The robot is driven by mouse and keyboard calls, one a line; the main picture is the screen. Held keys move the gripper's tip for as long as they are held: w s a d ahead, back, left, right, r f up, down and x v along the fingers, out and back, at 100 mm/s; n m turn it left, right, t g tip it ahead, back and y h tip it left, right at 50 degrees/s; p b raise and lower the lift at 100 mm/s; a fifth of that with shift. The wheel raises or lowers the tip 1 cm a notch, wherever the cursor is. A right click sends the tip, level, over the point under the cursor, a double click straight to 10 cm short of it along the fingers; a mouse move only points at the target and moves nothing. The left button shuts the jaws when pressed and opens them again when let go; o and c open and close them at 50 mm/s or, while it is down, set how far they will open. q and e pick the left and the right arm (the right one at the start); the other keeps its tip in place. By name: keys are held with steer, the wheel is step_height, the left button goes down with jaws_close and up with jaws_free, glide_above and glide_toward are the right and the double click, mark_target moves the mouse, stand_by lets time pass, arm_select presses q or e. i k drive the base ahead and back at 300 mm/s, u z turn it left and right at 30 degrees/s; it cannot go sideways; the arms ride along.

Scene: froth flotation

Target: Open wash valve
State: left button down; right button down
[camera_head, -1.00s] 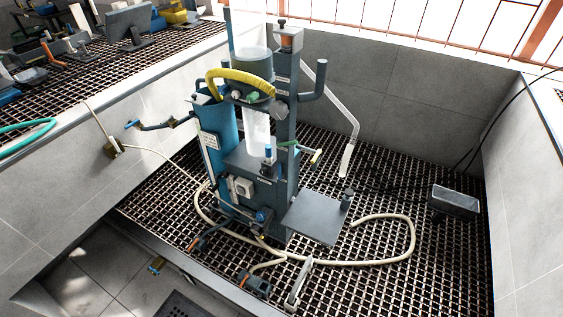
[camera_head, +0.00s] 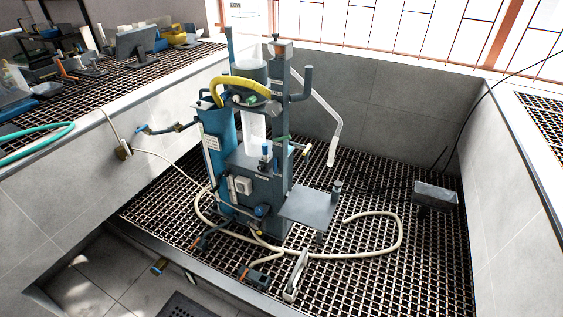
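No label that I can read marks the wash valve. A wall valve with a blue handle (camera_head: 143,129) sticks out from the grey wall, left of the flotation machine (camera_head: 262,185). A green lever (camera_head: 281,139) shows on the machine's front, beside a clear tube. Whether any of these is open or shut cannot be told. Neither of my grippers is in view.
A cream hose (camera_head: 398,240) loops over the grating around the machine's base. A grey plate (camera_head: 308,205) juts out at its right. A dark box (camera_head: 435,194) stands near the right wall. A raised bench (camera_head: 95,85) with tools and a monitor is at upper left.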

mark_target(276, 138)
steer(key=u, duration=0.4)
steer(key=i, duration=0.55)
steer(key=z, duration=1.25)
